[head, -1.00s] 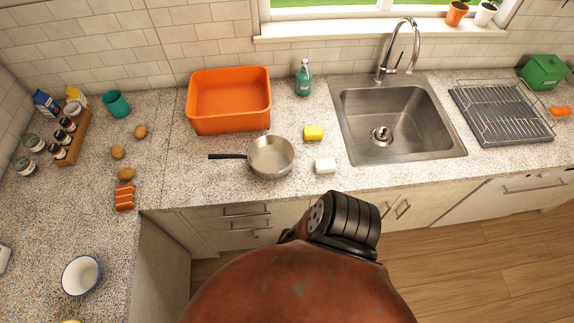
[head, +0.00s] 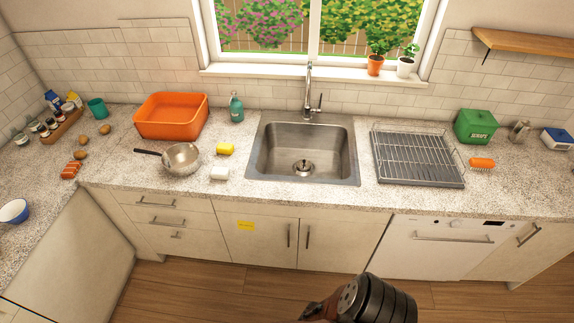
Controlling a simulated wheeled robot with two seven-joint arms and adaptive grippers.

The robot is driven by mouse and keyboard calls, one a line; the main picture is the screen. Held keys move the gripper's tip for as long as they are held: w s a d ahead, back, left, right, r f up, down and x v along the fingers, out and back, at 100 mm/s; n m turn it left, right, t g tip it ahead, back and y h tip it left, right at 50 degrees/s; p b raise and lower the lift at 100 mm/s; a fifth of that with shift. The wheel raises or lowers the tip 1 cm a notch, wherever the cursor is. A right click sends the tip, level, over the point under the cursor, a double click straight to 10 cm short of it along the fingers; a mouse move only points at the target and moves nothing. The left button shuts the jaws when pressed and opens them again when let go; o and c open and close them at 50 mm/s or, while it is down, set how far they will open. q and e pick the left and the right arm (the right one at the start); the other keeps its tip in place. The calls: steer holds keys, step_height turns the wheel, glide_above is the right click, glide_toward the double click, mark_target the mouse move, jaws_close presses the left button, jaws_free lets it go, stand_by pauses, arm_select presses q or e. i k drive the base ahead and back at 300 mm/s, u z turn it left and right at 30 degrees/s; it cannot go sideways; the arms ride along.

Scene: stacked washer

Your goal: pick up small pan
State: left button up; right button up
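The small pan (head: 182,159) is a steel pan with a dark handle that points left. It sits upright on the speckled counter, in front of the orange basin and left of the sink. A dark ribbed part of my own arm shows at the bottom, over the floor and well apart from the pan. Neither gripper's fingers show in the head view.
An orange basin (head: 171,116) stands behind the pan. A drying rack (head: 417,157) is further right. Several brown eggs or potatoes lie left.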

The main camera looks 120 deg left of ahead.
mark_target(182, 160)
steer(key=i, duration=0.55)
steer(key=u, duration=4.85)
steer(key=i, duration=1.1)
